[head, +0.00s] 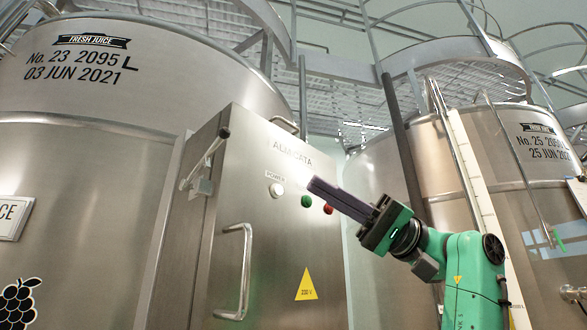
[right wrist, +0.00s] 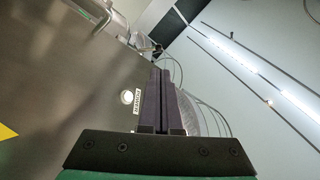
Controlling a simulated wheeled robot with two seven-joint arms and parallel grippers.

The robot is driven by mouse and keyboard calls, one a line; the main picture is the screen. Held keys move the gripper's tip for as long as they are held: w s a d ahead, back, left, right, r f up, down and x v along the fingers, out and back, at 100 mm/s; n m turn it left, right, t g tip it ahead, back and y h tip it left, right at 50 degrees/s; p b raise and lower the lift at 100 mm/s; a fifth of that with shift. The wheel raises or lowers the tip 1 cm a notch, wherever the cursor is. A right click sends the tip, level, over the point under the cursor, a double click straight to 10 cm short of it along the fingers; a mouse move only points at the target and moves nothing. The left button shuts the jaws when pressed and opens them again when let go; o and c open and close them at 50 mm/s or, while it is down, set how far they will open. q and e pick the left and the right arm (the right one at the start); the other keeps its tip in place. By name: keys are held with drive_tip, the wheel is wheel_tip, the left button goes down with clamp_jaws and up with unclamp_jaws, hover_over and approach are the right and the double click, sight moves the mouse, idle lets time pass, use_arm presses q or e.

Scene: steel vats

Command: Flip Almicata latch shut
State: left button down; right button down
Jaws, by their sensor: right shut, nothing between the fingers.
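The Almicata cabinet (head: 270,205) is a steel box with its name printed near the top. A latch-like bar (head: 204,160) runs slantwise along its left edge, with a small bracket below; whether it is shut I cannot tell. A curved handle (head: 246,268) is on the lower left of the front. My right gripper (head: 312,186) is shut and empty, in front of the cabinet near the buttons, pointing left and well to the right of the bar. Its closed dark fingers (right wrist: 160,76) also show in the right wrist view. My left gripper is not in view.
The cabinet front has a white power lamp (head: 276,191), a green button (head: 306,201), a red button (head: 328,209) and a yellow warning triangle (head: 306,286). A large vat (head: 80,170) stands to the left, another vat (head: 530,190) to the right. Walkways and pipes are overhead.

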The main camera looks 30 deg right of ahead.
drive_tip(key=w+a+r+p, duration=0.1)
drive_tip(key=w+a+r, duration=0.1)
drive_tip(key=a, duration=0.1)
drive_tip(key=p, duration=0.3)
approach(206, 159)
drive_tip(key=s+a+r, duration=0.3)
drive_tip(key=a+r, duration=0.1)
drive_tip(key=r, duration=0.1)
drive_tip(key=shift+f, duration=0.1)
drive_tip(key=shift+s, duration=0.15)
